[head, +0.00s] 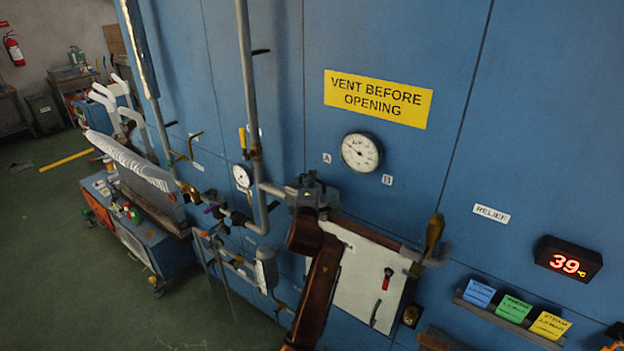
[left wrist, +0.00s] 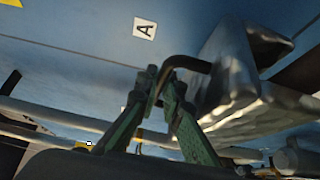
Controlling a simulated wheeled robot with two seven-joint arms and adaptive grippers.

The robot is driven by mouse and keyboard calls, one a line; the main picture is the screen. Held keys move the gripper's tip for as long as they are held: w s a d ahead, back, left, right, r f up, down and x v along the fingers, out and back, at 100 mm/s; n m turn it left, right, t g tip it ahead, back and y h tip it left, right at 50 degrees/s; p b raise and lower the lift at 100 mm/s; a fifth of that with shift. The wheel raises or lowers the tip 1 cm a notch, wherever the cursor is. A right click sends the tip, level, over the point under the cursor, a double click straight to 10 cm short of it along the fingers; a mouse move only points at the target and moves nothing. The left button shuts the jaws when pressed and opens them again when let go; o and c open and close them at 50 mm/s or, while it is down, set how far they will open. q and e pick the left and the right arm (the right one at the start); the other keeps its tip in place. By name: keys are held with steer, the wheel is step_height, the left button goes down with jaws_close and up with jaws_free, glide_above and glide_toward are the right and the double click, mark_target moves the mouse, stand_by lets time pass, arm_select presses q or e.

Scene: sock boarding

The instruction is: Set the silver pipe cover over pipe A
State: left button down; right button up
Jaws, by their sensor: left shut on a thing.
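The silver pipe cover (left wrist: 232,85) is a dented grey metal shell with a dark bent handle (left wrist: 188,62), seen large in the left wrist view. My left gripper (left wrist: 160,85) has its green fingers shut on that handle. In the head view my left gripper (head: 310,190) is at the blue panel, just below and left of the small A label (head: 326,158). The A label also shows in the left wrist view (left wrist: 144,28), above the fingers. Pipework runs along the panel here; the gripper hides part of it, and I cannot tell whether the cover touches pipe A.
A round gauge (head: 361,152) sits right of the gripper, with the B label (head: 387,179) beside it. A vertical pipe (head: 248,90) stands to the left. A white plate (head: 368,280) is below. A card shelf (head: 505,318) and a red display (head: 567,260) are at right.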

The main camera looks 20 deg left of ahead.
arm_select(q)
steer(key=shift+f+b, duration=1.35)
steer(key=shift+f, duration=0.85)
steer(key=c, duration=2)
jaws_free()
steer(key=shift+f, duration=0.1)
step_height(320, 180, up, 10)
steer(key=shift+r, duration=0.2)
